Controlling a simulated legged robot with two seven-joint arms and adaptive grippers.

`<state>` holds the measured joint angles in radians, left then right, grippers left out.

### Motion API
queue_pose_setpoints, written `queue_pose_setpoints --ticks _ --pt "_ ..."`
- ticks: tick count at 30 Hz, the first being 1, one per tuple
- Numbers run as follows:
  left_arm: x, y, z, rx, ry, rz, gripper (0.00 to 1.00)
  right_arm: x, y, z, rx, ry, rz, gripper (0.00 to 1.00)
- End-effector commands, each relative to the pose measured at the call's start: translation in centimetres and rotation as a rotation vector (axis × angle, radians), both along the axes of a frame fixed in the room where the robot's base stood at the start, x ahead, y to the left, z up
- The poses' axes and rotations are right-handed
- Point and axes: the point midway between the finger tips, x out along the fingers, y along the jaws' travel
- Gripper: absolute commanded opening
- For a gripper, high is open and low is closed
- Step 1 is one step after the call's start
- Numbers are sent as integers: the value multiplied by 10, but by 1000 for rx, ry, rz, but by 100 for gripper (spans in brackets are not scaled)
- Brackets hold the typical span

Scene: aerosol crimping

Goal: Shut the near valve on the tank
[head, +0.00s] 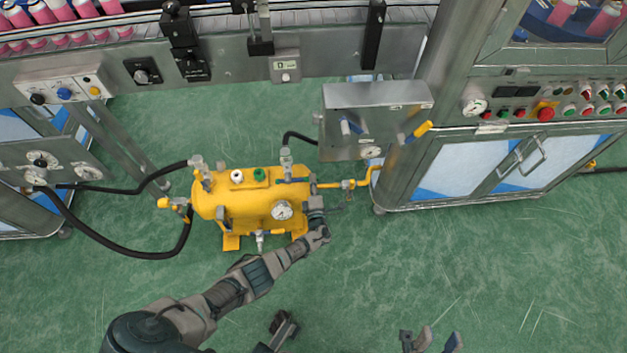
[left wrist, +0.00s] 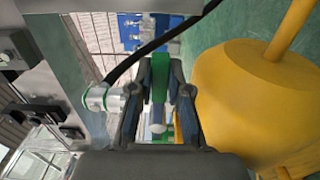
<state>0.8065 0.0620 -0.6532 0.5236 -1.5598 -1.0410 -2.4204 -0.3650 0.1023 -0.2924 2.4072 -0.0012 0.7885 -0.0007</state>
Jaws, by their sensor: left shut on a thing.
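The yellow tank (head: 235,206) lies on the green floor, with a round gauge (head: 282,210) on its top. It fills the right side of the left wrist view (left wrist: 240,100). My left gripper (head: 316,206) is at the tank's right end. In the left wrist view my left gripper (left wrist: 160,85) is shut on a green valve handle (left wrist: 160,70), which stands between its fingers. The gripper mostly hides this valve in the head view. A small fitting (head: 260,240) sticks out of the tank's near side. Parts of my right gripper (head: 430,342) show at the bottom edge, cut off.
A yellow pipe with a valve (head: 347,184) runs from the tank toward the cabinet (head: 465,170) on the right. A grey box (head: 375,115) stands behind. Black hoses (head: 120,249) run left from the tank. The floor in front right is clear.

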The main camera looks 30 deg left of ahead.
Motion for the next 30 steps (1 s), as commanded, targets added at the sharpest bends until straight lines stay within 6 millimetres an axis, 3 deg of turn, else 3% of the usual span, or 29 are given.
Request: queue_pose_setpoints --ticks 13,14,16,17,30 --pt "-1 -2 -6 11 20 -7 0 1 0 -1 2 -4 -1 40" --pt "-1 -2 -6 11 20 -8 22 1 0 -1 2 -4 -1 40" --pt "-1 -2 -6 10 19 -7 39 1 0 -1 2 -4 -1 40" --pt "-1 -2 -6 11 18 -7 43 1 0 -1 2 -4 -1 40" --pt "-8 -6 -4 8 11 -6 43 -1 0 0 2 -6 0 40"
